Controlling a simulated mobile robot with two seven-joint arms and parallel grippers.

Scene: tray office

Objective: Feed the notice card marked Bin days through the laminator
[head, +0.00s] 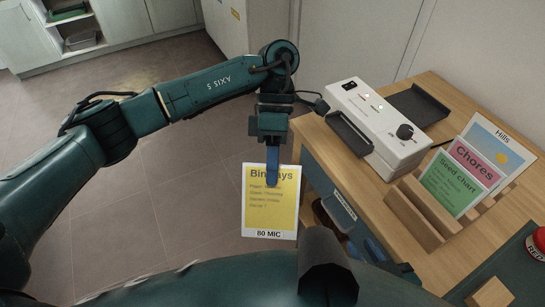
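The Bin days card (285,215) is yellow with a white border and a strip reading 80 MIC at its bottom. My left gripper (272,177) is shut on its top edge, and its blue finger covers part of the title. The card hangs upright over the floor, just left of the desk. The laminator (372,118) is a white box with a black knob and small indicator lights on the desk. A dark feed tray (349,133) is on its near left side, apart from the card. My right gripper is not visible; only dark parts of my body show at the bottom.
A wooden rack (415,217) right of the laminator holds Hills (495,140), Chores (474,163) and Seed chart (451,184) cards. A dark tray (417,105) lies behind the laminator. A red-topped object (538,242) stands at the right edge. Open drawers (345,225) show below the desk edge.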

